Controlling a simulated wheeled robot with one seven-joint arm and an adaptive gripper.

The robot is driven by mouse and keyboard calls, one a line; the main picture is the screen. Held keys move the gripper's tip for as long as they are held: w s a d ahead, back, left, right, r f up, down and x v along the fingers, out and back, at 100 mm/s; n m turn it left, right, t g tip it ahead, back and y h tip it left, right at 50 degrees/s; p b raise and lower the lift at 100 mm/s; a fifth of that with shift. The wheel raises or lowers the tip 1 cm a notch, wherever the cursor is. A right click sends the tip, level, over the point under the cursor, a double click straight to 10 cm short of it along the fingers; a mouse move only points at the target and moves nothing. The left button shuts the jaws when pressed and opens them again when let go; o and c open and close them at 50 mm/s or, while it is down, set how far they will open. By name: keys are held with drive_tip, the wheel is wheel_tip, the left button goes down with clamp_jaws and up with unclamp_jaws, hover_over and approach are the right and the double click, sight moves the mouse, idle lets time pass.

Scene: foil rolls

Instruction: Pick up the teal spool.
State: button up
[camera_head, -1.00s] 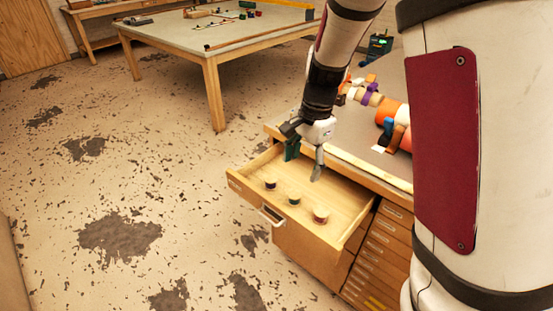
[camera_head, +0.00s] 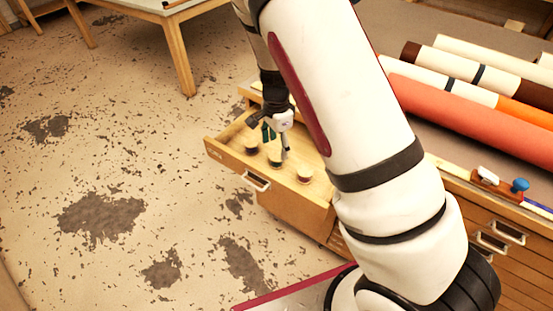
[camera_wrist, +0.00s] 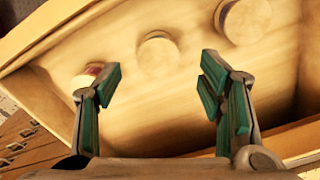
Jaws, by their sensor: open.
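Three small pale-topped spools stand in a row in an open wooden drawer (camera_head: 228,152). The middle one, with a dark greenish side in the head view, looks like the teal spool (camera_head: 275,162); in the wrist view its pale round top (camera_wrist: 157,54) shows, but no teal. My gripper (camera_head: 277,145) is open and empty, pointing down into the drawer above the spools. In the wrist view the teal-padded fingers (camera_wrist: 160,70) are spread wide, and the middle spool lies beyond them, between their tips in the picture. I cannot tell the remaining height.
A reddish-sided spool (camera_head: 304,175) and a dark-sided spool (camera_head: 250,146) flank the middle one. The drawer walls stand close around. Large rolls (camera_head: 470,110) lie on the cabinet top at right. The floor at left is free.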

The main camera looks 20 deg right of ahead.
sight(277, 155)
drive_tip(key=shift+s+f+p, duration=0.1)
drive_tip(key=shift+f+p, duration=0.2)
drive_tip(key=shift+f, duration=2.35)
drive_tip(key=c, duration=1.3)
